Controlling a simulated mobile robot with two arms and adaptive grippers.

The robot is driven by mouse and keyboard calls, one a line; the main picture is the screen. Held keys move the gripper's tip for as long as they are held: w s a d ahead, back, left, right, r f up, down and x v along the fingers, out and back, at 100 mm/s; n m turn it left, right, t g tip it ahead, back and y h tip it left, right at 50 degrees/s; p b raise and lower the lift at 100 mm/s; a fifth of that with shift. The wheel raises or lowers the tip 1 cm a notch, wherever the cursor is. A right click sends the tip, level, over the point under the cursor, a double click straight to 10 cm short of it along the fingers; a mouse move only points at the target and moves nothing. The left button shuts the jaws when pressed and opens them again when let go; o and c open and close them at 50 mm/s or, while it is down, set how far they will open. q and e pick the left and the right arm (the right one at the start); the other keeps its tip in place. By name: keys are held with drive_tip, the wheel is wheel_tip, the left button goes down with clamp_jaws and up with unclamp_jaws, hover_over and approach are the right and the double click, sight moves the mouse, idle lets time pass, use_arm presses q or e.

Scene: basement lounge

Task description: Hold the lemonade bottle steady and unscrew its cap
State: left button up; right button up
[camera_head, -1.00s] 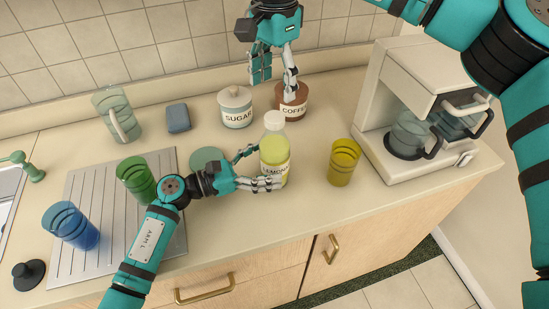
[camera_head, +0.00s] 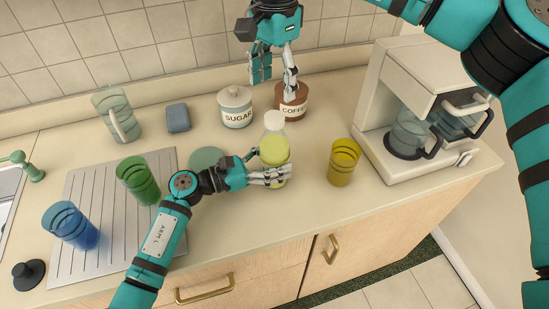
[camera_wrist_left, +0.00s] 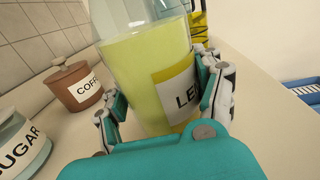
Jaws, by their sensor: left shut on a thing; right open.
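The lemonade bottle (camera_head: 275,150) stands upright on the counter, filled with yellow-green liquid, with a white cap (camera_head: 274,120) on top. My left gripper (camera_head: 270,174) is shut around the bottle's body. In the left wrist view the bottle (camera_wrist_left: 150,75) sits between the fingers, and part of its label shows; its cap is out of that view. My right gripper (camera_head: 275,76) is open and empty. It hangs from above, behind the bottle and above its cap in the picture, near the coffee jar.
The sugar jar (camera_head: 236,108) and coffee jar (camera_head: 294,108) stand behind the bottle. A yellow cup (camera_head: 343,163) and the coffee maker (camera_head: 391,100) are at right. Green (camera_head: 138,181) and blue (camera_head: 71,227) cups stand on the drainboard. The counter just right of the bottle is clear.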

sight(274, 116)
use_arm(q)
clamp_jaws()
use_arm(e)
drive_tip(key=m, duration=0.3)
drive_tip(key=shift+m, duration=0.4)
drive_tip(key=m, duration=3.1)
drive_tip(key=shift+f+m, duration=0.3)
drive_tip(key=shift+m, duration=0.3)
wheel_tip(274, 116, down, 8)
drive_tip(key=shift+r, duration=0.25)
drive_tip(key=shift+c, duration=0.3)
